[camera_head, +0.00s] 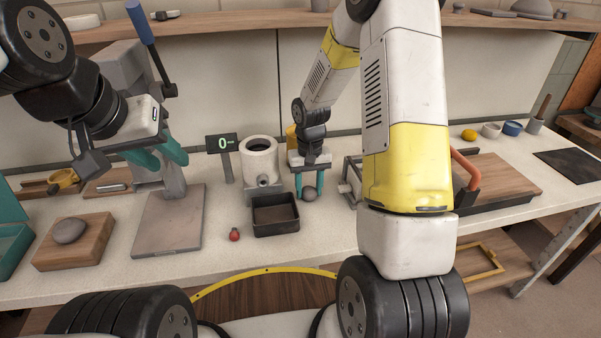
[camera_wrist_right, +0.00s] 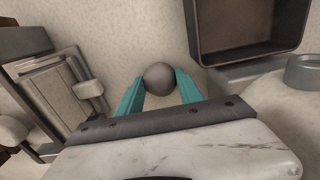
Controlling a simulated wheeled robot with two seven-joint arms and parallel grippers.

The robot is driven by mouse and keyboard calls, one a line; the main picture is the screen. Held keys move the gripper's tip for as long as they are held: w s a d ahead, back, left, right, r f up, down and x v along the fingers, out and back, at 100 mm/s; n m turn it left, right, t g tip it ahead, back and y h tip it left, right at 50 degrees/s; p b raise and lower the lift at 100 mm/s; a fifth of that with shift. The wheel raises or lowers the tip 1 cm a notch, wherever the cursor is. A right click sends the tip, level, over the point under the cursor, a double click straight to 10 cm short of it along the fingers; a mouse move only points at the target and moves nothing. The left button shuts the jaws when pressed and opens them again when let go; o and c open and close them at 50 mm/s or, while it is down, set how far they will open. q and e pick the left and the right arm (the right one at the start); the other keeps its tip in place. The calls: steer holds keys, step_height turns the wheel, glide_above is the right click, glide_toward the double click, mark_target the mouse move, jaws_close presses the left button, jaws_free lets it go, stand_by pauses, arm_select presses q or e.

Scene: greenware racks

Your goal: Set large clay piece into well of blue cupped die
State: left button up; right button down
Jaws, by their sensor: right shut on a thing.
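My right gripper (camera_head: 309,192) is shut on a round grey clay ball (camera_head: 309,194), beside the dark square tray. In the right wrist view the ball (camera_wrist_right: 159,76) sits between the teal fingertips (camera_wrist_right: 160,84), over or on the pale worktop; I cannot tell if it touches. A larger-looking grey clay lump (camera_head: 69,231) lies on a wooden board (camera_head: 88,254) at the left. A small blue cupped piece (camera_head: 513,128), which looks like the blue die, stands far right on the bench; its well is hard to see. My left gripper (camera_head: 160,158) is open and empty above the press plate.
A dark square tray (camera_head: 275,229), a white cylinder pot (camera_head: 260,168), a red ball (camera_head: 234,235) and a scale display (camera_head: 222,143) stand mid-bench. A white cup (camera_head: 491,130) and yellow piece (camera_head: 469,135) neighbour the blue one. My right arm hides part of the bench.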

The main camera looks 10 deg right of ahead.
steer(key=shift+f, duration=0.1)
steer(key=c, duration=0.8)
jaws_free()
